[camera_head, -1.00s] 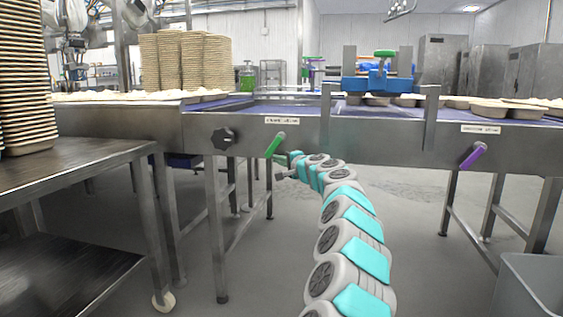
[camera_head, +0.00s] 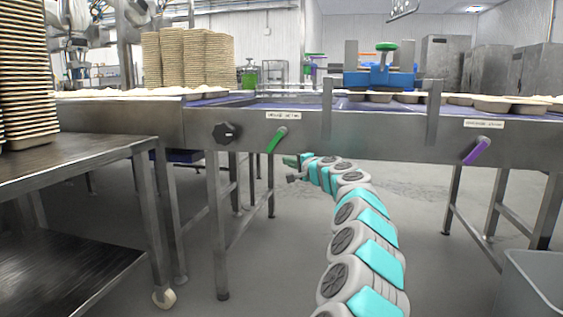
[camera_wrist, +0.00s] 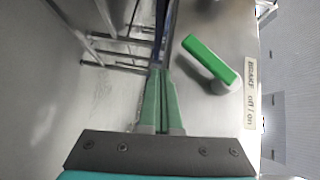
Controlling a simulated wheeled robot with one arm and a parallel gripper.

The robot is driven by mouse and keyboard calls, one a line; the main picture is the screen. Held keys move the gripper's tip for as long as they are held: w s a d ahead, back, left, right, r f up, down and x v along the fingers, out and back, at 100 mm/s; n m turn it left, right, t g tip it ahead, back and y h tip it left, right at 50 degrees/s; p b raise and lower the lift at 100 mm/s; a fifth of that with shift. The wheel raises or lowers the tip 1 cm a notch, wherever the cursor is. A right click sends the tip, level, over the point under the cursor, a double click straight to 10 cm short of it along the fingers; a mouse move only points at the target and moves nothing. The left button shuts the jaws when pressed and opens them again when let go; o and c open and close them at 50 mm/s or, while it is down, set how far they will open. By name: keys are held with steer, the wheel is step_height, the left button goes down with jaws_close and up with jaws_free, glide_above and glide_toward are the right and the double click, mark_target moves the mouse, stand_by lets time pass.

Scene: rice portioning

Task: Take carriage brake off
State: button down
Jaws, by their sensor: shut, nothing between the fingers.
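A green lever (camera_head: 277,139) is mounted on the front face of the steel conveyor frame, tilted, its lower end pointing down-left. In the wrist view the green lever (camera_wrist: 210,60) is beside a label (camera_wrist: 250,95) reading "BRAKE off / on". My gripper (camera_head: 288,160) is at the end of the arm, just below and right of the lever in the head view. In the wrist view its green fingers (camera_wrist: 160,74) are together and empty, with the lever to their right and apart from them. Which setting the lever is on cannot be told.
A purple lever (camera_head: 476,151) is further right on the frame. A black knob (camera_head: 227,132) is left of the green lever. A blue carriage with a green knob (camera_head: 386,46) stands above the conveyor. A steel table (camera_head: 70,160) stands at left, a grey bin (camera_head: 535,285) at lower right.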

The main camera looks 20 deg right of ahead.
steer(key=s+f+p, duration=0.1)
steer(key=s+f, duration=0.3)
steer(key=s, duration=0.5)
steer(key=shift+s+d, duration=0.15)
steer(key=shift+d, duration=0.3)
steer(key=shift+f, duration=0.1)
